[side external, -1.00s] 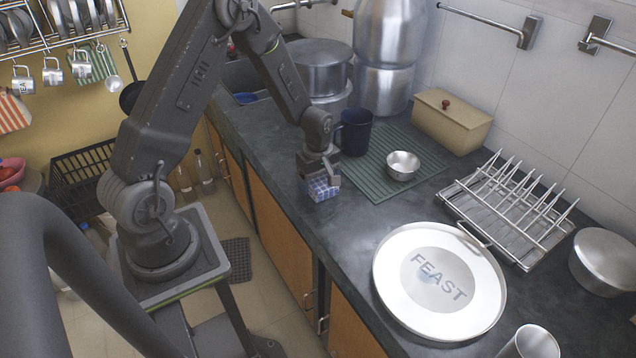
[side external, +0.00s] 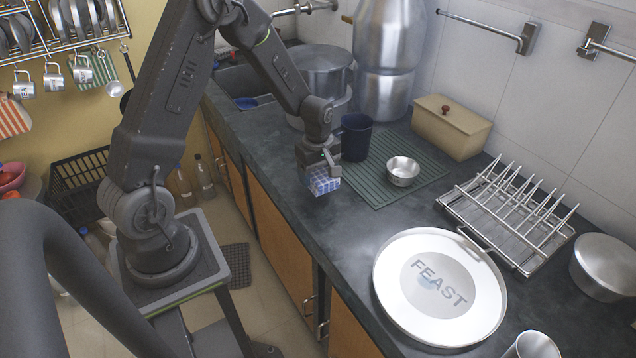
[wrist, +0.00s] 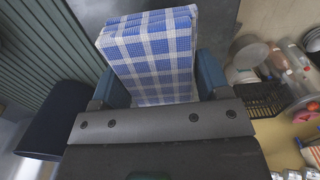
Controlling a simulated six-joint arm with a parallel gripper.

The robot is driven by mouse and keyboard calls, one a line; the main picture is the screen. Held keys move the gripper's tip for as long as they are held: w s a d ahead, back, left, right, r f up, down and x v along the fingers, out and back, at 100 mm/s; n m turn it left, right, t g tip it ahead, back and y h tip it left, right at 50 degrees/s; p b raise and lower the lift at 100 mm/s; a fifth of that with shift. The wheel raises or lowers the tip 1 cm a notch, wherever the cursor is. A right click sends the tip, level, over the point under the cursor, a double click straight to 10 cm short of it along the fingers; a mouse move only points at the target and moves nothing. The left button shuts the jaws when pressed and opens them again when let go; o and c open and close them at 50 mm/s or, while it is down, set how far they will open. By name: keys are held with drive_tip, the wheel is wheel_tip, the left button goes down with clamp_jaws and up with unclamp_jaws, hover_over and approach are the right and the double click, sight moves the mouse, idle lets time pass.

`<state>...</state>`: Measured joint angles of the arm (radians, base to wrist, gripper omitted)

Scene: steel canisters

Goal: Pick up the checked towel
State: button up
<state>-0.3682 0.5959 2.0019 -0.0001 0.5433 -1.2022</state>
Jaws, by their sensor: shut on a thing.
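The checked towel (side external: 324,182) is a folded blue and white block. It sits between the fingers of my gripper (side external: 322,170), which is shut on it. In the side view the towel appears slightly above the dark counter, near its front edge, though the exact gap is hard to tell. In the wrist view the towel (wrist: 155,55) fills the space between the two fingers of my gripper (wrist: 160,85), with its far end sticking out past them.
A dark blue mug (side external: 356,137) stands close to the right of my gripper, by a green ribbed mat (side external: 375,184) with a small steel bowl (side external: 402,170). A beige box (side external: 450,128), a wire rack (side external: 505,215) and a white FEAST tray (side external: 400,318) lie farther right. The counter before the tray is clear.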

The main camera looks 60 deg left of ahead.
drive_tip(key=s+a+r, duration=0.7)
drive_tip(key=s+a, duration=0.1)
drive_tip(key=shift+s+a, duration=0.15)
